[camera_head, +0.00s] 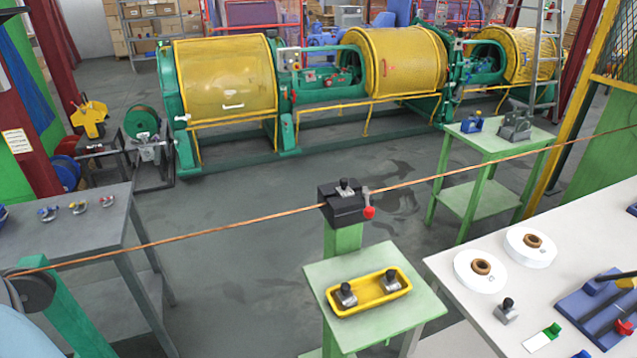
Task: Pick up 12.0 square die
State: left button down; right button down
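No label reading 12.0 can be made out, so I cannot tell which piece is the 12.0 square die. Two small metal blocks with dark knobs, the left one (346,295) and the right one (391,282), sit in a yellow tray (337,312) on a small green stand (413,309). A similar metal block with a dark knob (507,312) stands on the white table (450,268). A black holder (347,207) with a red-knobbed lever stands on a green post, with the copper wire running through it. Neither of my grippers is in view.
The copper wire (235,226) stretches across the view above the stand. White discs (480,272) and a blue tool tray (595,308) lie on the white table. A grey table (75,240) stands left. Floor behind the stand is open.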

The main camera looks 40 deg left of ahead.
aim_at(344, 191)
jog(key=u, duration=0.9)
